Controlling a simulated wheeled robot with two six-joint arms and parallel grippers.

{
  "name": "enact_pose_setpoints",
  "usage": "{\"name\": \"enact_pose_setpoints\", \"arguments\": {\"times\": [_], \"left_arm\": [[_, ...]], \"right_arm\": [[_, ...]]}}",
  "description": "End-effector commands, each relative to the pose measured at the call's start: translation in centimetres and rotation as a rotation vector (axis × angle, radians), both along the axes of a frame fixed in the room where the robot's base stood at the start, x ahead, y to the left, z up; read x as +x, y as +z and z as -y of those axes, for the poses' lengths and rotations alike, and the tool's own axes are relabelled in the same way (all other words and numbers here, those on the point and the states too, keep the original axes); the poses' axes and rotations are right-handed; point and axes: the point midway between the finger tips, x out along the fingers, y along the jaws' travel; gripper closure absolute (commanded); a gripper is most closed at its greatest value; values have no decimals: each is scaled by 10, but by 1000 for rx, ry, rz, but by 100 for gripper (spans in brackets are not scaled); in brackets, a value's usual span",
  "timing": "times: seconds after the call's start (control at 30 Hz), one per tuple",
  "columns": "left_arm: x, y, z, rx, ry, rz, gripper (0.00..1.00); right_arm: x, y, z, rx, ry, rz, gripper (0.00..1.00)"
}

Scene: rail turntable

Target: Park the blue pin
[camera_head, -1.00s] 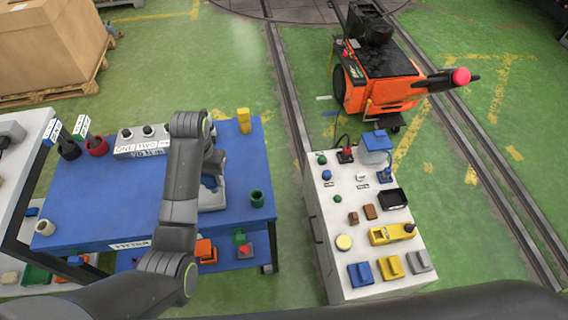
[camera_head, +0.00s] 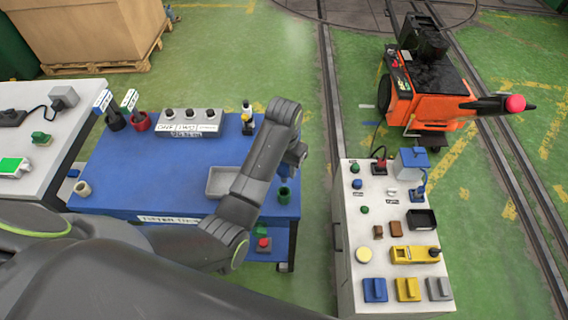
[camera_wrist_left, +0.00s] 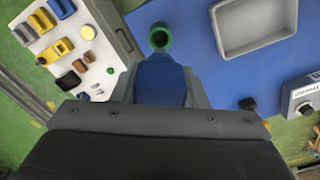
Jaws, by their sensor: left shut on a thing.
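My left gripper (camera_head: 297,154) hangs over the right side of the blue table (camera_head: 150,168), mostly hidden behind its own wrist in the head view. In the left wrist view it is shut on a blue piece (camera_wrist_left: 160,82), which I take to be the blue pin; its far end points towards a green cup (camera_wrist_left: 160,38). The green cup also shows in the head view (camera_head: 284,195), just below the gripper. I cannot tell whether pin and cup touch. My right gripper is not in view.
A grey tray (camera_head: 214,183) looks empty. A white control console (camera_head: 350,262) is to the right across a gap. An orange cart (camera_head: 433,105) stands beyond.

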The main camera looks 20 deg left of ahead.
Motion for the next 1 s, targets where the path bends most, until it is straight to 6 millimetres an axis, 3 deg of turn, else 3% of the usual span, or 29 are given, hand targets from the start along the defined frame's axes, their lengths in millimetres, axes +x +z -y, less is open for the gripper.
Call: {"name": "enact_pose_setpoints", "arguments": {"times": [0.5, 1.0], "left_arm": [[0, -46, 0, 0, 0, 1, 87], [0, -51, 0, 0, 0, 1, 87]], "right_arm": [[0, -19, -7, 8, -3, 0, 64], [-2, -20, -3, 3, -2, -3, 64]]}}
